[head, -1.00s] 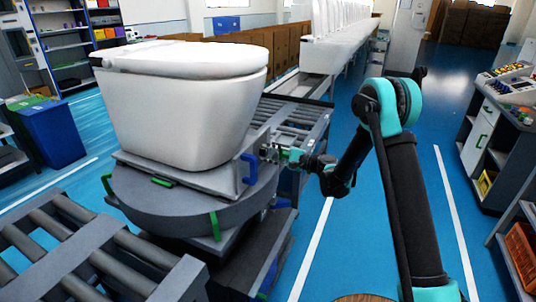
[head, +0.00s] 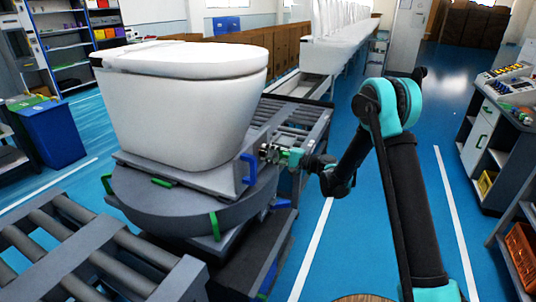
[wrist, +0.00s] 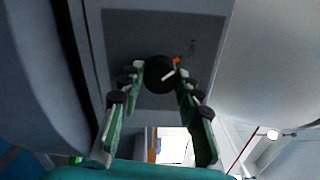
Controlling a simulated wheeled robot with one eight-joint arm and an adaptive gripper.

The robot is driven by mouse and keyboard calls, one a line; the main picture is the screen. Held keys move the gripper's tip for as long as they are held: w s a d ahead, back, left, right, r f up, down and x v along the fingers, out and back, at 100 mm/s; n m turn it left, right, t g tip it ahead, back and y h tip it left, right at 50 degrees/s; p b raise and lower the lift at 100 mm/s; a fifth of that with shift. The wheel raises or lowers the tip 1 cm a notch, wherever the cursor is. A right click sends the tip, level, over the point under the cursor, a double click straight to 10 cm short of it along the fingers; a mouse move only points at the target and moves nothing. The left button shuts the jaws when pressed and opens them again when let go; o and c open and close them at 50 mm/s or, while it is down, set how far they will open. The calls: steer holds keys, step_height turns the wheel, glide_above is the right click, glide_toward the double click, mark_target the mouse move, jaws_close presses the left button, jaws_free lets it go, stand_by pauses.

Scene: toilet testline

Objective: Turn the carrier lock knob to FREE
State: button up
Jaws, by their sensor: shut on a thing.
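The carrier lock knob (wrist: 159,72) is a round black knob with a pale pointer line, on a dark plate (wrist: 140,30) in the wrist view. An orange mark (wrist: 178,60) sits at its upper right, beside small lettering too blurred to read. The pale line slants toward the upper right. My gripper (wrist: 156,78) has its green fingers on both sides of the knob, shut on it. In the head view my gripper (head: 272,153) reaches the right side of the toilet carrier (head: 215,178); the knob is too small to make out there.
A white toilet (head: 185,105) stands on the carrier, over a round grey turntable (head: 190,207). A blue handle (head: 249,168) is just left of my gripper. Roller conveyors (head: 85,245) lie in front and behind. The blue floor to the right is mostly clear.

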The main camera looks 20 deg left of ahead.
steer(key=o, duration=1.2)
steer(key=shift+c, duration=0.2)
steer(key=shift+d, duration=0.15)
steer(key=d, duration=1.1)
steer(key=shift+s+d, duration=0.4)
steer(key=shift+s, duration=0.05)
steer(key=s+d+f+n+t+h, duration=0.1)
steer(key=s+d+h, duration=0.5)
steer(key=s+d, duration=0.3)
steer(key=s+d+f+t+h, duration=0.1)
steer(key=s+d+h, duration=0.5)
steer(key=d, duration=1.1)
steer(key=s+d+f+n+t+h, duration=0.1)
steer(key=s+d+f+h, duration=0.2)
steer(key=s+d, duration=0.9)
steer(key=d+h, duration=0.1)
steer(key=h, duration=0.2)
steer(key=shift+s+d+n, duration=0.2)
steer(key=shift+s+n, duration=0.1)
steer(key=shift+s, duration=0.05)
